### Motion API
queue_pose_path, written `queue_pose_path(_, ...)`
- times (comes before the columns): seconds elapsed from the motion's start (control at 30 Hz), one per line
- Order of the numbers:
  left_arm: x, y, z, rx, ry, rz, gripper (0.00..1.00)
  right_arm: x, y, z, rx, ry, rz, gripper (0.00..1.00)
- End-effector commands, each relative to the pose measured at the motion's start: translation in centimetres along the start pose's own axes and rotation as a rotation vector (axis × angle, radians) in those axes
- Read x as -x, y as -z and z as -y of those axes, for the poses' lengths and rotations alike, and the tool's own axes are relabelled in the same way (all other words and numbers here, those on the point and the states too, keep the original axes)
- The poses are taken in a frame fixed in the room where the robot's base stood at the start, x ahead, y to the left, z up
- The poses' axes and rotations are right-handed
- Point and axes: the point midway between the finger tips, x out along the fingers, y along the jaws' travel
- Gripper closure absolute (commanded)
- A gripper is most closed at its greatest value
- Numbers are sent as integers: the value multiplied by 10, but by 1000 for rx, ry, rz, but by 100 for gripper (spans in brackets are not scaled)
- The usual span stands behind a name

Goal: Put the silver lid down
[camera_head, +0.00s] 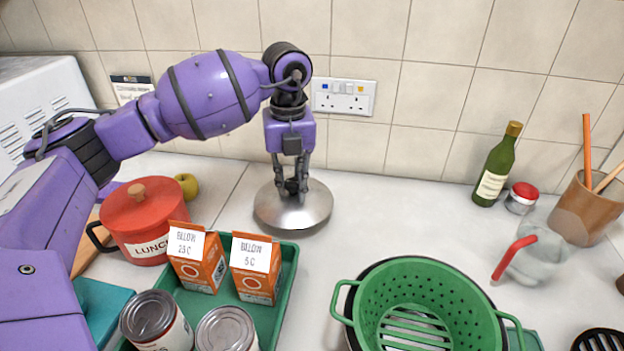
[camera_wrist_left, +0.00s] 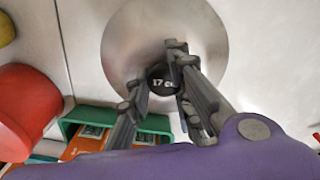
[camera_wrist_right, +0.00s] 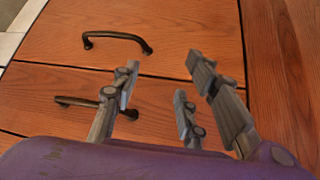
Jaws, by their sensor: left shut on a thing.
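The silver lid (camera_head: 294,212) is a round, shiny dome with a dark knob, level at the back of the counter near the tiled wall. I cannot tell whether its rim touches the counter. My left gripper (camera_head: 292,188) is above it, shut on its knob. The left wrist view shows the lid (camera_wrist_left: 165,30) below the fingers (camera_wrist_left: 166,85), with the black knob marked "17 c..." between them. My right gripper (camera_wrist_right: 155,100) is open and empty in front of wooden drawers, out of the head view.
A green tray (camera_head: 288,262) with orange cartons and cans stands in front of the lid. A red pot (camera_head: 143,222) is to the left, a green colander (camera_head: 425,290) to the front right. Counter right of the lid is clear up to the green bottle (camera_head: 497,168).

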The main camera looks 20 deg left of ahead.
Motion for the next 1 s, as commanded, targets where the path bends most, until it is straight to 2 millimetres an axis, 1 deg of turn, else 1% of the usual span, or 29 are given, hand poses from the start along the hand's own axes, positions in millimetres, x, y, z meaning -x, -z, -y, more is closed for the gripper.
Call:
queue_pose_path(0.03, -9, -2, -3, 3, -4, -4, 100, 0, 0, 0, 0, 0, 1, 60)
queue_pose_path(0.1, -21, -1, -3, 2, -5, -5, 100, 0, 0, 0, 1, 0, 1, 60)
queue_pose_path(0.2, -32, -1, -2, 3, -3, -3, 100, 0, 0, 0, 1, 0, 1, 60)
queue_pose_path(0.57, -36, -1, -2, 2, -2, -2, 100, 0, -1, 0, 1, 1, 2, 60)
queue_pose_path(0.6, -36, -1, -2, 2, -2, -2, 75, 0, -1, 0, 1, 1, 2, 60)
queue_pose_path(0.7, -36, -1, -2, 2, -2, -2, 62, 0, -1, 0, 1, 1, 2, 60)
queue_pose_path(1.0, -35, -1, -1, 2, -2, -1, 61, 0, -1, 0, 1, 1, 1, 60)
